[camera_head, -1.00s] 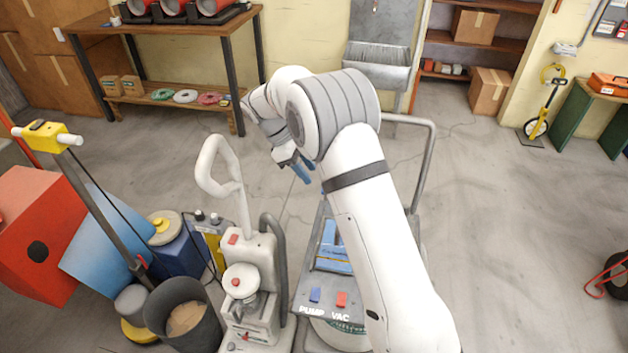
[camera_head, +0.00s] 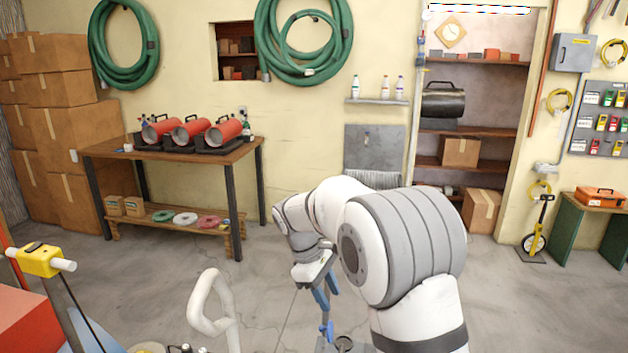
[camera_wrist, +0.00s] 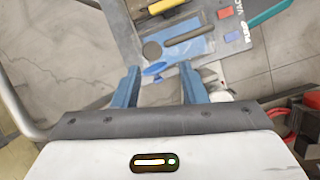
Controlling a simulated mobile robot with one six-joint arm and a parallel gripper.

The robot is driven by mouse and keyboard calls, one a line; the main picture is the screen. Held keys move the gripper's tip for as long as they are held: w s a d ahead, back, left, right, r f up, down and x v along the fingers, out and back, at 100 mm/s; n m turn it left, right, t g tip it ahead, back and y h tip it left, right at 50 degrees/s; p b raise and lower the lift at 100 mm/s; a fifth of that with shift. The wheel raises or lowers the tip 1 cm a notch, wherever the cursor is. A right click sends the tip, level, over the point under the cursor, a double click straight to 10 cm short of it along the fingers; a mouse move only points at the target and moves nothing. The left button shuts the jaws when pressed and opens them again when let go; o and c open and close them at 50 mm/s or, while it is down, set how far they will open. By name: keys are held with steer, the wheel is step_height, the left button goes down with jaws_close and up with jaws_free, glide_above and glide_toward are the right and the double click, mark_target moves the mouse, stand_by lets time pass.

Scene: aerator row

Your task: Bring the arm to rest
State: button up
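My gripper (camera_head: 325,292) hangs below my bent arm in the head view, fingers pointing down. In the wrist view its two blue fingers (camera_wrist: 160,86) stand well apart, and nothing is gripped between them. A small blue piece (camera_wrist: 155,68) shows beyond the fingertips, apart from them, near a machine's panel. A blue upright part (camera_head: 326,328) also shows just below the gripper in the head view; I cannot tell if it is the same piece.
The panel (camera_wrist: 245,62) carries a red and a blue switch and dark-handled tools on a blue sheet. A white looped handle (camera_head: 212,300) stands left of my gripper. A workbench (camera_head: 180,150) with red heaters is at the back wall. Open floor lies to the right.

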steer(key=s+d+r+m+t+y, duration=0.1)
steer(key=s+d+r+m, duration=0.25)
steer(key=s, duration=0.25)
steer(key=s+d+r+m+t+y, duration=0.1)
steer(key=s+d+r+m+y, duration=0.15)
steer(key=s+d, duration=0.35)
steer(key=s+d+m+t, duration=0.1)
steer(key=s+m, duration=0.2)
steer(key=s, duration=0.4)
steer(key=s+d+f+m+t, duration=0.1)
steer(key=s+m, duration=0.2)
steer(key=s, duration=0.4)
steer(key=shift+s+d+f+y, duration=0.2)
steer(key=shift+d+f+y, duration=0.05)
steer(key=shift+d+y, duration=0.2)
